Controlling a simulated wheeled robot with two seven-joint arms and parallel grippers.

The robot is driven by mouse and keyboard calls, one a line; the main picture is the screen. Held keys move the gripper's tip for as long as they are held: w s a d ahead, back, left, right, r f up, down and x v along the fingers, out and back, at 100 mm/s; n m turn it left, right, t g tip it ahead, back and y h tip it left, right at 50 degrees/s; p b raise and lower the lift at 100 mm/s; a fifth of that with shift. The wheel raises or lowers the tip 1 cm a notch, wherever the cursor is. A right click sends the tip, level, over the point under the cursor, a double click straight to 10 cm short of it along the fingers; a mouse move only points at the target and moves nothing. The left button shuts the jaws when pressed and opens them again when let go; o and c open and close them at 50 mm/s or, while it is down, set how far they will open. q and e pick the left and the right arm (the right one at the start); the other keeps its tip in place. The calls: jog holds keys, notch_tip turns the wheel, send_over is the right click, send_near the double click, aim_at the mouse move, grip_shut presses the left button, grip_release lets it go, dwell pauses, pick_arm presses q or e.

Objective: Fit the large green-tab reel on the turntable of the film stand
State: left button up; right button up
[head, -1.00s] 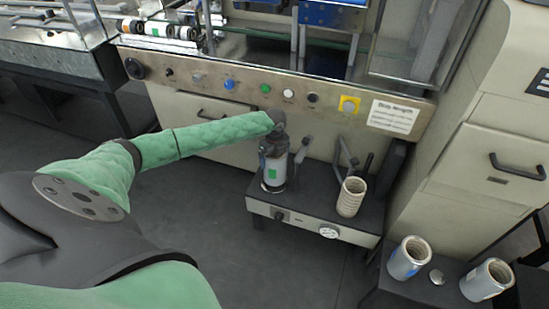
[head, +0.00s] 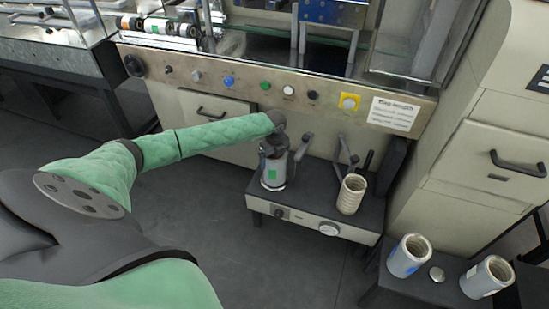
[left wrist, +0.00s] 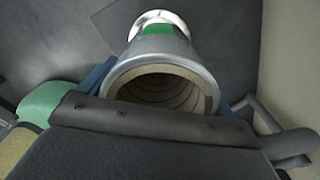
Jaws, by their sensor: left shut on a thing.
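The green-tab reel (head: 273,174) is a whitish cylinder with a green patch on its side. It is upright over the left part of the film stand (head: 284,222). My left gripper (head: 274,151) is at its top, shut on it. In the left wrist view, the reel (left wrist: 160,62) sits between my fingers, showing its hollow core and a green tab on its wall. A bright round surface (left wrist: 160,18) shows beyond its far end; I cannot tell whether the reel touches it. The turntable is mostly hidden under the reel. My right gripper is not in view.
A cream ribbed roll (head: 350,194) stands on the stand's right part. Levers (head: 303,147) rise behind the reel. Two blue-marked rolls (head: 408,256) (head: 487,277) stand on a dark table at lower right. The machine panel (head: 210,76) is behind; the floor at left is clear.

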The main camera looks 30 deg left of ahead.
pick_arm(q)
jog(key=shift+f, duration=0.25)
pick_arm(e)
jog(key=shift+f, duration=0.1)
pick_arm(q)
jog(key=o, duration=1)
jog(key=shift+o, duration=0.2)
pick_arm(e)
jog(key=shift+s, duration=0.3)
pick_arm(q)
notch_tip(320, 180, up, 8)
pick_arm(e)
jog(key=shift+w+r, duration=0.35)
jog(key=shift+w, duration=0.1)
pick_arm(q)
jog(key=shift+f, duration=0.1)
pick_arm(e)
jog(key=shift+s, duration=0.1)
